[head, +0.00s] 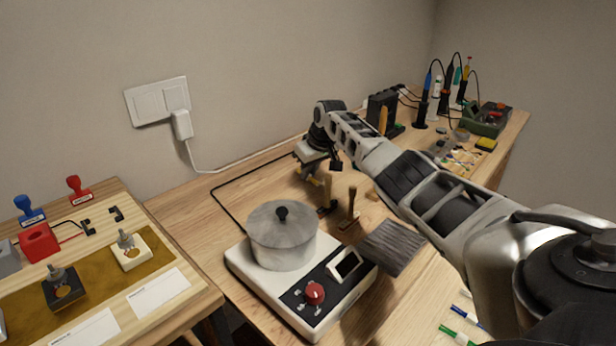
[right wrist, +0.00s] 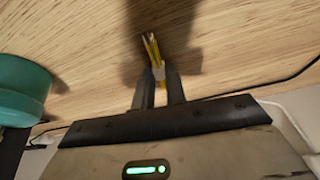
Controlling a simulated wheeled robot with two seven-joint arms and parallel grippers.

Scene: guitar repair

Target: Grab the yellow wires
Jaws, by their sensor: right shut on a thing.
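The yellow wires (right wrist: 151,48) are a thin, short bundle in the right wrist view. Their lower part is between the two dark fingers of my right gripper (right wrist: 159,75), which is shut on them. Their free ends stick out past the fingertips, above or over the wooden bench top; I cannot tell whether they touch it. In the head view my right arm reaches from the right to the back of the bench, and the right gripper (head: 317,176) points down behind the pot. The wires are too small there to make out. My left gripper is not in view.
A grey lidded pot (head: 283,238) stands on a white hot plate (head: 300,290) in front of the gripper. A black cable (head: 226,206) runs along the bench. A teal round thing (right wrist: 22,90) is left in the wrist view.

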